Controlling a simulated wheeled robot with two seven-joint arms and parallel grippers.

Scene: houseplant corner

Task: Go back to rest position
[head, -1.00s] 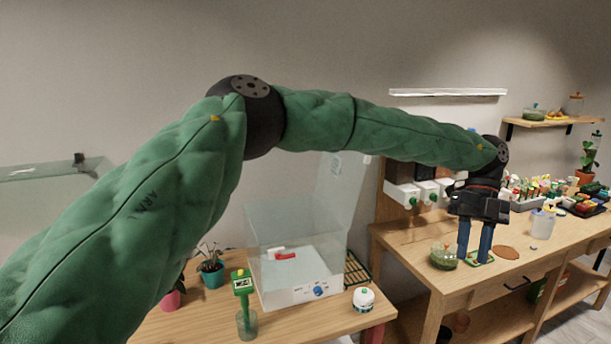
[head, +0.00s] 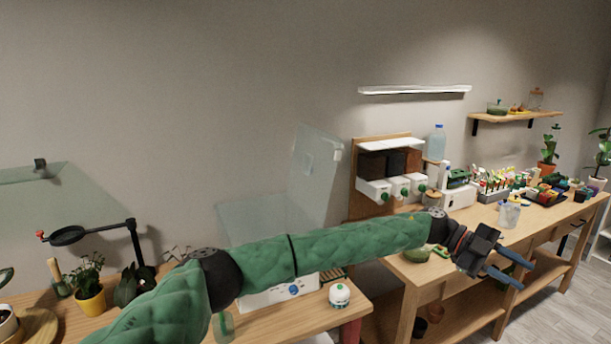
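My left arm reaches from the lower left across the picture. Its gripper (head: 522,275) hangs in front of the right-hand bench, pointing to the lower right. The two blue fingers are apart and nothing shows between them. My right gripper is out of view. No other object is named by the task.
The right-hand wooden bench (head: 408,272) holds a green jar (head: 416,254), a clear pitcher (head: 509,213) and trays of small items. A white-and-green round container (head: 339,295) stands on the lower table near the arm. A yellow pot (head: 91,302) is at left.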

